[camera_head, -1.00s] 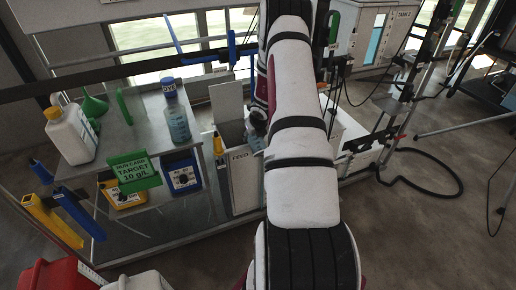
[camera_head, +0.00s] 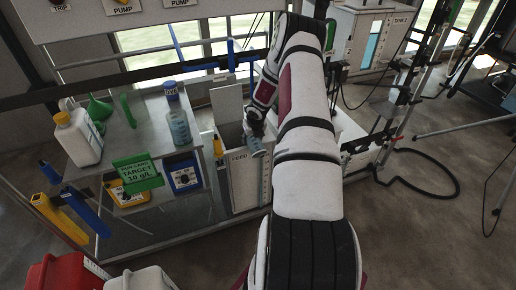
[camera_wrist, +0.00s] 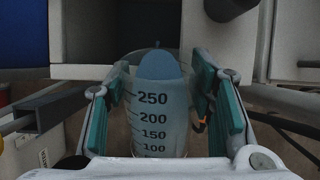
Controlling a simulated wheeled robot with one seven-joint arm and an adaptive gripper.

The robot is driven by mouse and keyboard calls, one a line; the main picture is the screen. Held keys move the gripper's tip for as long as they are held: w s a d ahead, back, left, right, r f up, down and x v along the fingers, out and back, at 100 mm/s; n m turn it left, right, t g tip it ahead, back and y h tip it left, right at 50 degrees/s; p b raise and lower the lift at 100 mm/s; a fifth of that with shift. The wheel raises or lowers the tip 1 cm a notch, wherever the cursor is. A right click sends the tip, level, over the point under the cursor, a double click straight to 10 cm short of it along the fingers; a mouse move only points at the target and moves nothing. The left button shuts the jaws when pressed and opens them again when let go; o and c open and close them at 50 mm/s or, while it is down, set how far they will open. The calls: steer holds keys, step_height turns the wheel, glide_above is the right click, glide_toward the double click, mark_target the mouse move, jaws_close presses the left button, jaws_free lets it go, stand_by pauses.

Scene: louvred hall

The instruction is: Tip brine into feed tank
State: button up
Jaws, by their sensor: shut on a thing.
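My gripper (camera_wrist: 165,112) is shut on a clear graduated beaker (camera_wrist: 152,128) marked 100 to 250. A blue-grey patch shows inside the beaker's upper part; I cannot tell whether it is liquid or something seen through the wall. In the head view the beaker (camera_head: 256,148) is at the open top of the feed tank (camera_head: 242,190), a pale box lettered FEED. Its grey lid (camera_head: 227,108) stands up behind. The beaker appears tilted, but I cannot tell how far. Whether anything flows from it is not visible.
A bench to the left carries a white jug with a yellow cap (camera_head: 80,138), a green funnel (camera_head: 99,108), a blue-capped bottle (camera_head: 178,122) and a green run card (camera_head: 137,174) reading 10 g/L. TANK 2 (camera_head: 372,38) stands at the back right. A black hose (camera_head: 425,190) lies on the floor.

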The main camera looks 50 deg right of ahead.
steer(key=shift+s+d+r+p, duration=0.1)
steer(key=shift+r+p, duration=0.15)
steer(key=shift+p, duration=0.05)
steer(key=shift+d, duration=0.1)
steer(key=shift+f, duration=0.1)
steer(key=shift+w+g, duration=0.2)
steer(key=shift+g, duration=0.2)
steer(key=shift+y, duration=0.3)
steer(key=shift+w+d+b, duration=0.1)
steer(key=shift+w+b, duration=0.05)
steer(key=shift+b, duration=0.4)
steer(key=shift+w+r+g+y+b, duration=0.2)
steer(key=shift+g+b, duration=0.25)
steer(key=shift+b, duration=0.15)
steer(key=shift+w+r+g+y+b, duration=0.1)
steer(key=shift+g+y+b, duration=0.1)
steer(key=shift+g+b, duration=0.35)
steer(key=shift+s+r, duration=0.1)
